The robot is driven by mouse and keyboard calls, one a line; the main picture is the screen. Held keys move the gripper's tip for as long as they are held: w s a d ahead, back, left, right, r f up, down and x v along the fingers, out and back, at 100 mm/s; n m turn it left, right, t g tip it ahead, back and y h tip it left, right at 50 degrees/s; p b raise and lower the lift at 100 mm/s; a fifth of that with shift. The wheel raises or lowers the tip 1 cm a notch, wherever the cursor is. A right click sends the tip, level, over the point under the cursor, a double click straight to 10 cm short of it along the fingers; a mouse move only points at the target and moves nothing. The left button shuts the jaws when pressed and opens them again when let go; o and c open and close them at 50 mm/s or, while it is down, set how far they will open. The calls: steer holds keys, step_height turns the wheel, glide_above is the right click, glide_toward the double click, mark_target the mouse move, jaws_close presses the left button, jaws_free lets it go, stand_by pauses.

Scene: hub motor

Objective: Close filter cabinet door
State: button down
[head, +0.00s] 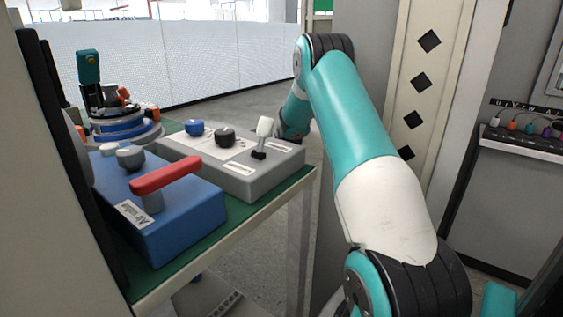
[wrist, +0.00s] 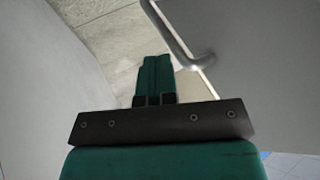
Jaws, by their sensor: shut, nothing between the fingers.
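In the wrist view, my gripper (wrist: 157,62) is shut and empty, its two green fingers together. A flat grey panel (wrist: 260,45), which looks like the cabinet door, fills the upper right. A bent metal bar (wrist: 170,35), like a handle or edge trim, runs along that panel's left side. The fingertips are just left of the bar's lower end; I cannot tell if they touch. In the head view, my arm reaches forward and its far end bends down behind the bench; the gripper is hidden there. The filter cabinet door cannot be clearly made out in the head view.
A green-topped bench (head: 250,205) on the left carries a blue box with a red lever (head: 165,176) and a grey control box with knobs (head: 235,160). A pale column with diamond holes (head: 424,60) stands right of my arm. Grey floor (head: 245,110) is open beyond the bench.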

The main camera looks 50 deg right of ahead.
steer(key=shift+x, duration=0.95)
steer(key=shift+d, duration=0.1)
